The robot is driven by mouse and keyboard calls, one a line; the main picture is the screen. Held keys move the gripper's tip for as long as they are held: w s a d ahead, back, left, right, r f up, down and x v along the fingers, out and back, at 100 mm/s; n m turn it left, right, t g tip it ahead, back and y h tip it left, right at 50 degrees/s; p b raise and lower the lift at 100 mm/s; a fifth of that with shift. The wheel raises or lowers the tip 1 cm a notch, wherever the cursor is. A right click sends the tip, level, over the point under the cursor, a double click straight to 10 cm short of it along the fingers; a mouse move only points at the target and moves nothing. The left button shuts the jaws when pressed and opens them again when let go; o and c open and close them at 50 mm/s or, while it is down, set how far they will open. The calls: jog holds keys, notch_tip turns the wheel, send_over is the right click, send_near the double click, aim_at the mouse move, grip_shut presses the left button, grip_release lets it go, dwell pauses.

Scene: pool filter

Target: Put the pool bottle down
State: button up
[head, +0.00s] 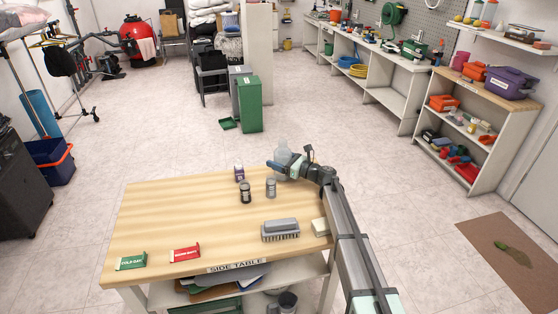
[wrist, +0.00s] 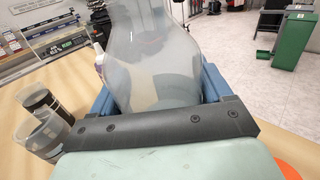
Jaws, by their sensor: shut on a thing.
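The pool bottle (head: 283,150) is a clear, colourless bottle at the far right corner of the side table (head: 170,215). My gripper (head: 278,165) is shut on it, with the blue fingers on either side of its body. In the wrist view the bottle (wrist: 152,60) fills the space between the fingers of my gripper (wrist: 158,92) and looks roughly upright. Its lower end is hidden by the gripper, so I cannot tell whether it touches the tabletop.
Small jars (head: 245,192) (head: 271,187) and a purple-labelled container (head: 239,172) stand close to the left and front of the bottle. A grey brush (head: 280,231) and a pale block (head: 320,227) lie nearer. Green (head: 131,261) and red (head: 185,253) cards lie front left. The table's left half is mostly clear.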

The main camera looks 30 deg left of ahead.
jog(key=shift+f, duration=0.1)
jog(key=o, duration=1.1)
jog(key=d, duration=1)
jog(key=shift+s+d, duration=0.1)
jog(key=shift+d, duration=0.9)
